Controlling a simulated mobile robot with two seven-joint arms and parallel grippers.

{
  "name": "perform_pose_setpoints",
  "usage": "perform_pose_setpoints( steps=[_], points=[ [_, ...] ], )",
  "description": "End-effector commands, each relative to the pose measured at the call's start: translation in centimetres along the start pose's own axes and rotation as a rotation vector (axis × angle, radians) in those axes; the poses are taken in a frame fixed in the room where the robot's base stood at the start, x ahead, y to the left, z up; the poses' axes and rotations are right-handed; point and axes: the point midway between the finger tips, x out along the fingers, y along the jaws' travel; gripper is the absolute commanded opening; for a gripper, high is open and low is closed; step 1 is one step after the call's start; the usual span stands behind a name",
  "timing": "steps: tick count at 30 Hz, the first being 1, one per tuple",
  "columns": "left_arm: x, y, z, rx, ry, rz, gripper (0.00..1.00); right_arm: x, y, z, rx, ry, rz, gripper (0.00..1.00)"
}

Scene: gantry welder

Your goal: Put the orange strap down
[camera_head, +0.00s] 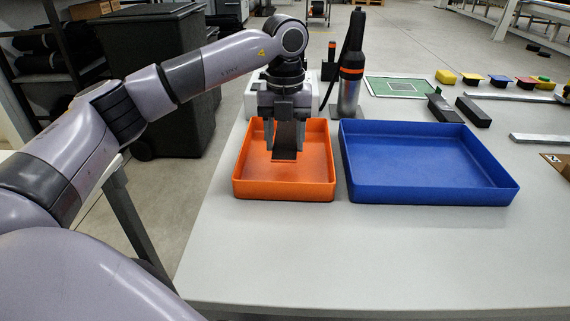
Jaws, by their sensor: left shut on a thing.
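My left gripper (285,122) points down over the orange tray (252,184). It is shut on a dark flat piece (285,146), which hangs between the fingers inside the outline of the tray. The piece looks dark grey-brown, and I cannot make out an orange strap in the grip. I cannot tell whether the piece touches the tray floor. The rest of the tray looks empty. My right gripper is not in view.
An empty blue tray (430,190) stands just right of the orange one. A dark bottle-like tool with an orange band (350,72) stands behind. Black blocks (473,112), a green board (398,88) and several small coloured parts lie at the back right. The front of the table (380,260) is clear.

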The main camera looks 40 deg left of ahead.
Motion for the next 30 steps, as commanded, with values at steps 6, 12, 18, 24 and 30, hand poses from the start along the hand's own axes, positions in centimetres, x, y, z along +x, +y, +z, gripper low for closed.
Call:
perform_pose_setpoints(
  steps=[6, 12, 18, 24, 30],
  points=[
    [2.2, 0.0, 0.0, 0.001, 0.0, -0.001, 0.18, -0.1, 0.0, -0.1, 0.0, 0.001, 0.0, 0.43],
    [4.5, 0.1, -0.1, 0.0, 0.002, 0.003, 0.18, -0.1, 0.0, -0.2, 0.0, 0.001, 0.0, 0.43],
    [6.6, 0.0, 0.0, 0.001, 0.0, -0.001, 0.18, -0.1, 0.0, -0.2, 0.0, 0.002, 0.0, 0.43],
    [6.5, 0.0, 0.0, 0.001, 0.0, -0.001, 0.18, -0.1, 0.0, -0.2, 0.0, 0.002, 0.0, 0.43],
    [6.6, 0.0, 0.0, 0.001, 0.0, -0.001, 0.77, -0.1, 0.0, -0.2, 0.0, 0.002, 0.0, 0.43]
  ],
)
